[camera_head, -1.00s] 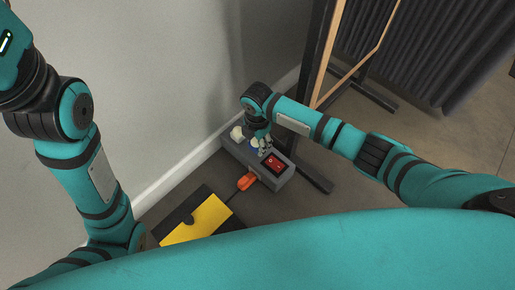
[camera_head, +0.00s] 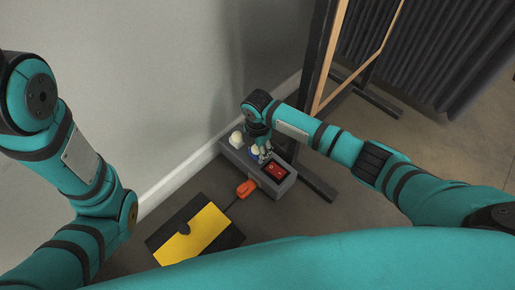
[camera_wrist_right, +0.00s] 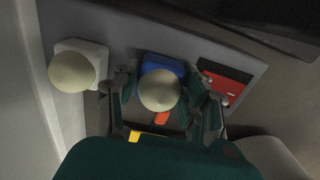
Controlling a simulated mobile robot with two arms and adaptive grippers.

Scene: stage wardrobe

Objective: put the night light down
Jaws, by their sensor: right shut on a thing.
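A night light (camera_wrist_right: 160,92) with a round cream dome and a blue part behind it is between the fingers of my right gripper (camera_wrist_right: 165,100) in the right wrist view. The gripper is shut on it. In the head view my right gripper (camera_head: 264,156) is over the middle of a grey power strip (camera_head: 228,152) on the floor, and a bit of blue (camera_head: 254,151) shows beside the fingers. I cannot tell whether the light touches the strip. My left gripper is out of view.
A second light with a cream dome and white base (camera_wrist_right: 72,68) sits at the strip's left end. A red switch (camera_head: 276,171) is at its right end. A wall and a rack's foot (camera_head: 318,187) stand close by.

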